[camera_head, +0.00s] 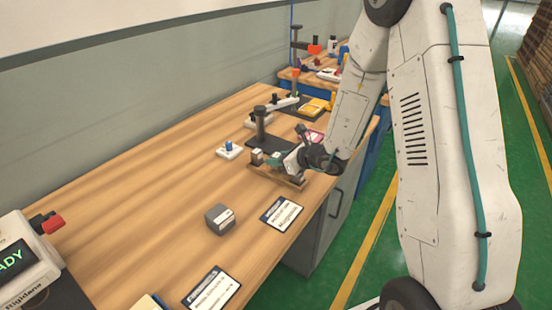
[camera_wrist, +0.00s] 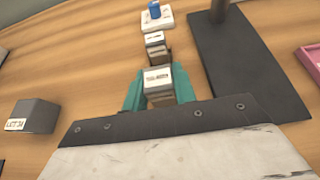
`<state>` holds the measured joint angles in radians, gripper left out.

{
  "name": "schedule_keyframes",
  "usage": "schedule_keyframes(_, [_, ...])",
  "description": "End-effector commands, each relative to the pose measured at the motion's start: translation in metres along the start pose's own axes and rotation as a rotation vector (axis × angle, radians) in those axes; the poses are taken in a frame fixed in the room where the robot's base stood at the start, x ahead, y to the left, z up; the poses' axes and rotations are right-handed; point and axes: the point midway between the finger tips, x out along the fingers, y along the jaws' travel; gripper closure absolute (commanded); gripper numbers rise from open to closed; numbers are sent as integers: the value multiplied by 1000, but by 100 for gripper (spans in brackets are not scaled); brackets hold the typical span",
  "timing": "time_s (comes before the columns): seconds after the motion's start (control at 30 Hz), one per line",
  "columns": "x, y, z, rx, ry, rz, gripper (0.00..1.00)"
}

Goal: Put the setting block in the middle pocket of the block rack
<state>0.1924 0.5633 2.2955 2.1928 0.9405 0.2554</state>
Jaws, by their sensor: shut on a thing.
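My gripper (camera_head: 274,164) is low over the wooden block rack (camera_head: 291,182) on the workbench. In the wrist view its teal fingers (camera_wrist: 158,92) are shut on a small pale block with a white label, which I take for the setting block (camera_wrist: 158,78). A similar labelled block (camera_wrist: 155,42) stands just beyond it in line, and also shows in the head view (camera_head: 257,154). The fingers and my wrist hide much of the rack, so I cannot tell the held block's pocket or whether it touches the bottom.
A dark grey labelled block (camera_head: 219,218) stands apart on the bench beside a card (camera_head: 281,214). A white base with a blue knob (camera_head: 229,149) lies beyond the rack. A dark stand with a post (camera_head: 261,125) is close by. The bench's left part is mostly clear.

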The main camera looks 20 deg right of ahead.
Motion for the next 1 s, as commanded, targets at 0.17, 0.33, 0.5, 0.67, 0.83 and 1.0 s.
schedule_keyframes(0.17, [3, 1, -4, -2, -1, 2, 100])
schedule_keyframes(0.33, [6, 2, -9, -1, -1, 2, 100])
schedule_keyframes(0.5, [6, 2, -9, -1, 1, 3, 56])
schedule_keyframes(0.67, [6, 2, -10, -1, 1, 3, 51])
schedule_keyframes(0.83, [5, 2, -8, -1, 1, 3, 51])
schedule_keyframes(1.0, [-5, 1, 3, -1, 1, 0, 51])
